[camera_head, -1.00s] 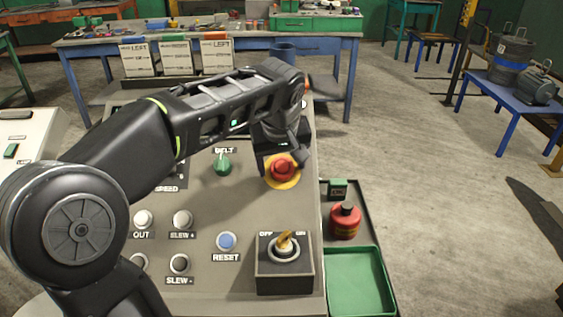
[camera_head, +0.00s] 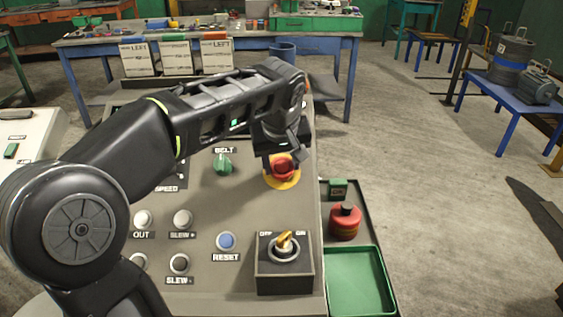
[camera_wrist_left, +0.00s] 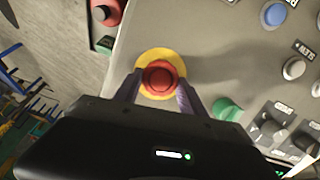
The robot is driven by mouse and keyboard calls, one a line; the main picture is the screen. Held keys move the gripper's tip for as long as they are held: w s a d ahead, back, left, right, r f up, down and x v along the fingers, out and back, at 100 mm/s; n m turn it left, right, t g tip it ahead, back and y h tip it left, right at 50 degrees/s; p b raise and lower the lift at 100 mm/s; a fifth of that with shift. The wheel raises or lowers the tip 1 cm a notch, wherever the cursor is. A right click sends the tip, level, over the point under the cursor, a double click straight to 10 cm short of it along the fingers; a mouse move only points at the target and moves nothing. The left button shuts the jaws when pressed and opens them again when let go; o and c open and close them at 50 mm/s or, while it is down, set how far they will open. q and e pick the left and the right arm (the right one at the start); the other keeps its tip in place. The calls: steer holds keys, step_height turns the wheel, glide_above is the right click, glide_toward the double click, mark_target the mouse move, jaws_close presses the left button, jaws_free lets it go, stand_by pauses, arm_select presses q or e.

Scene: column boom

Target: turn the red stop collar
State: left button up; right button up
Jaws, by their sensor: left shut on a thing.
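The red stop collar (camera_head: 284,167) stands on a yellow disc (camera_head: 283,183) at the right edge of the grey control panel. It also shows in the left wrist view (camera_wrist_left: 160,78), with the yellow ring around it. My left gripper (camera_head: 283,160) reaches over the panel from the left and is shut on the collar. In the left wrist view its two fingers (camera_wrist_left: 158,92) lie on either side of the collar. The head view shows the collar partly covered by my gripper. My right gripper is not in view.
A green knob (camera_head: 222,164) marked BELT is left of the collar. A yellow key switch (camera_head: 285,243) on a dark box and a blue RESET button (camera_head: 227,240) are nearer. A red object (camera_head: 345,220) and a green tray (camera_head: 360,283) lie right of the panel.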

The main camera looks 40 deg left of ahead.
arm_select(q)
steer(key=m, duration=0.4)
steer(key=shift+w+d, duration=0.1)
steer(key=m+y, duration=0.1)
steer(key=m, duration=0.4)
steer(key=shift+d+g+p, duration=0.1)
steer(key=shift+g+p, duration=0.2)
steer(key=shift+p, duration=0.1)
stand_by(0.3)
steer(key=o, duration=1.4)
steer(key=shift+c, duration=0.2)
